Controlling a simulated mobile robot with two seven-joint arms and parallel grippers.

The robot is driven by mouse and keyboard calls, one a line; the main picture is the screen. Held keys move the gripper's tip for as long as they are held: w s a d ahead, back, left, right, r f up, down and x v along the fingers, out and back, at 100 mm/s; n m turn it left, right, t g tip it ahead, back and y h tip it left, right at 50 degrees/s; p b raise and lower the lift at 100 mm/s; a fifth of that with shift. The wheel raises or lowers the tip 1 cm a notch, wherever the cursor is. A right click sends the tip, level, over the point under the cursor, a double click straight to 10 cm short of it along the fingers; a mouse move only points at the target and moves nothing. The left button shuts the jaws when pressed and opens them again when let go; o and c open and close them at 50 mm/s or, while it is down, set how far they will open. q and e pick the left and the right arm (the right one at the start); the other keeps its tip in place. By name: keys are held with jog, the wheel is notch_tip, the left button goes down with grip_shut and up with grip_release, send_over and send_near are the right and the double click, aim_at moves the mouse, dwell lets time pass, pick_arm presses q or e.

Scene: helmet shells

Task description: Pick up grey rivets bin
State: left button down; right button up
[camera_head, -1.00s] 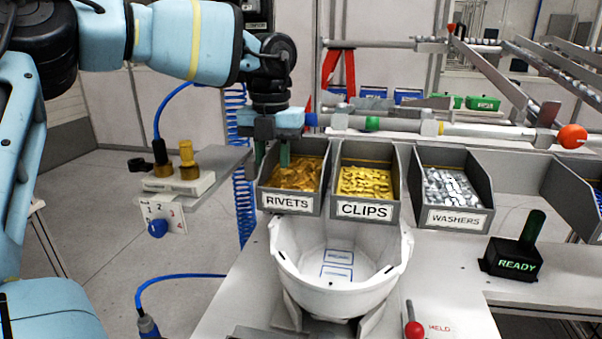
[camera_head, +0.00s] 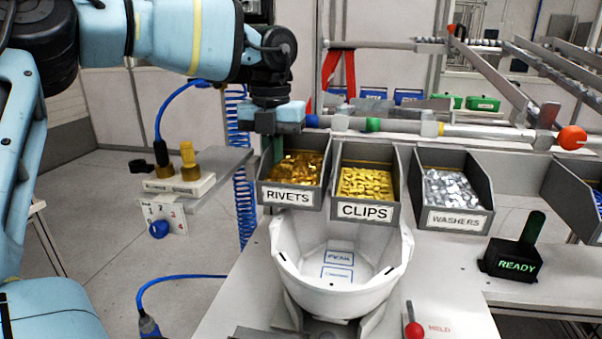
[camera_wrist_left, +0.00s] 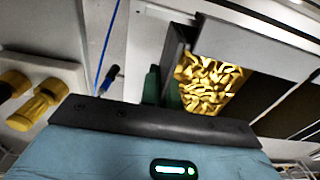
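The grey rivets bin (camera_head: 318,203), labelled RIVETS and filled with gold pieces, is leftmost in the row of bins, behind the white helmet shell (camera_head: 290,262). My left gripper (camera_head: 272,148) points down at the bin's left side. Its green fingers are close together at the left wall, one outside and one inside, shut on that wall. In the left wrist view the rivets bin (camera_wrist_left: 177,45) shows its gold contents beside the green fingers (camera_wrist_left: 163,88). The fingertips are partly hidden by the wall and the gripper body. My right gripper is not in view.
The clips bin (camera_head: 394,215) stands close on the right, then the washers bin (camera_head: 484,195). A rail (camera_head: 470,131) runs behind the bins. A side shelf with a knob panel (camera_head: 160,215) is at left. A READY box (camera_head: 512,262) stands at right.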

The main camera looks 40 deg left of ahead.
aim_at(269, 153)
pick_arm(q)
jog(key=shift+r, duration=0.9)
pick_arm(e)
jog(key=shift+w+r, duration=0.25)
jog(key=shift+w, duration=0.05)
pick_arm(q)
jog(key=shift+s+d, duration=0.1)
